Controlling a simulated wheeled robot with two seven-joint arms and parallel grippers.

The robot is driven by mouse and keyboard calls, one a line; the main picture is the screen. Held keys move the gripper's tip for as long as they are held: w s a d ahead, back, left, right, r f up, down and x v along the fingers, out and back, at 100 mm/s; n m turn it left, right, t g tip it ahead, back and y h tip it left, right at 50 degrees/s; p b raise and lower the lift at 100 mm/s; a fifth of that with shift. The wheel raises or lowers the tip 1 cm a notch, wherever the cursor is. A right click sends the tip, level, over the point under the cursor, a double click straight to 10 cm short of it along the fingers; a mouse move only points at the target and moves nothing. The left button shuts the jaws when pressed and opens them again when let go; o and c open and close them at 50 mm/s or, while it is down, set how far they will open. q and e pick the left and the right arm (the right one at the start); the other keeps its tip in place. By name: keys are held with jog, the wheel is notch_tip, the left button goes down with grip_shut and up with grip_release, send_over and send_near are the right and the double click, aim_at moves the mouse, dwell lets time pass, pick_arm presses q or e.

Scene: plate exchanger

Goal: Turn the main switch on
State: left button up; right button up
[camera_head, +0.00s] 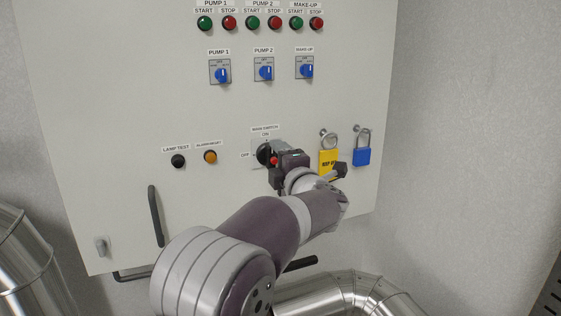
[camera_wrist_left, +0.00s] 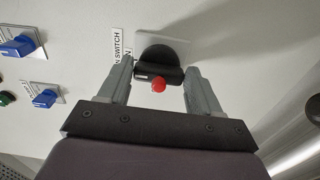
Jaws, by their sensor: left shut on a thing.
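The main switch is a black rotary knob (camera_head: 262,153) with a red round part, low on the pale cabinet door. Its label (camera_head: 265,128) is above it, with ON over the knob and OFF to its left. My left gripper (camera_head: 277,157) is at the knob and hides much of it in the head view. In the left wrist view, its two grey fingers (camera_wrist_left: 160,75) sit on either side of the black knob (camera_wrist_left: 158,62), shut on it. The red part (camera_wrist_left: 158,85) shows between the fingers. I cannot tell which mark the knob points to. My right gripper is not in view.
A yellow padlock (camera_head: 328,161) and a blue padlock (camera_head: 362,156) hang just right of the switch. A black lamp test button (camera_head: 178,161) and an orange button (camera_head: 210,157) are to its left. Blue selectors (camera_head: 222,75) are above; a metal pipe (camera_head: 350,296) runs below.

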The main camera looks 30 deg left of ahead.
pick_arm(q)
jog(key=shift+a+r, duration=0.1)
jog(key=shift+r, duration=0.15)
jog(key=o, duration=1)
jog(key=shift+o, duration=0.3)
jog(key=shift+a+f, duration=0.25)
jog(key=shift+a, duration=0.2)
jog(key=b+v, duration=0.6)
jog(key=v, duration=0.6)
jog(key=shift+s+d, duration=0.2)
jog(key=shift+d, duration=0.05)
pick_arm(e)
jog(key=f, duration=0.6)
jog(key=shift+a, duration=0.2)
